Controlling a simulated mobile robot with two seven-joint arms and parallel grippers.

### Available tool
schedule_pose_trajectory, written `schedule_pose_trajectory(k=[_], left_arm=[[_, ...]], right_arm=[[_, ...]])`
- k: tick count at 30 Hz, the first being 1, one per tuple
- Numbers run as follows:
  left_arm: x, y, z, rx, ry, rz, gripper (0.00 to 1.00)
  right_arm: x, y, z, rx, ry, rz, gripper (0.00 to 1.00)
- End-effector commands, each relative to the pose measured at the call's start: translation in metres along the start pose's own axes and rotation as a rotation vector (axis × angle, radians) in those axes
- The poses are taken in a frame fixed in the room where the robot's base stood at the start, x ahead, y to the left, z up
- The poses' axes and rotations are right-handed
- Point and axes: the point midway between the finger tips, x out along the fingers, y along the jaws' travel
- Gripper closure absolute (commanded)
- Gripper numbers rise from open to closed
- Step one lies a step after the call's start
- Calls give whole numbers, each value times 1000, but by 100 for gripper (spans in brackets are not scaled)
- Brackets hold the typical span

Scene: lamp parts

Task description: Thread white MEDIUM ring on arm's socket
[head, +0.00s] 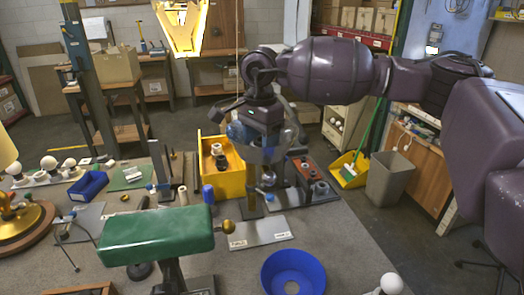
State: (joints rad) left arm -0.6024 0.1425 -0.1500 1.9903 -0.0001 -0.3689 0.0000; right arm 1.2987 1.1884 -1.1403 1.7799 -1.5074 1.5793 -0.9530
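My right arm comes in from the right, and its dark gripper (264,150) points down over the middle of the table. A translucent, flared shape surrounds the gripper, and I cannot tell whether the fingers hold anything. A white MEDIUM ring cannot be picked out for certain. The arm's socket cannot be made out either; it may be hidden behind the gripper. My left gripper is not in view.
A blue bowl (293,272) lies at the front. A yellow bin (229,183) and a dark red tray (309,183) stand behind. White bulbs (48,163) line the left. The right front table is mostly clear.

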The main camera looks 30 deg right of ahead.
Motion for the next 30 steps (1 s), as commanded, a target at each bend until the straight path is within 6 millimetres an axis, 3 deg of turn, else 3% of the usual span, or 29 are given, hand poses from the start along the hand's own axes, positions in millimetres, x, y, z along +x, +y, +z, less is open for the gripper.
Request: schedule_pose_trajectory(k=[5,21,30], left_arm=[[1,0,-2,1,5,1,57],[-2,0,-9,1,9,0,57],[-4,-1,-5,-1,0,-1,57]], right_arm=[[7,2,0,60,-1,13,74],[8,-1,-1,565,3,11,74],[8,-1,-1,600,3,11,74]])
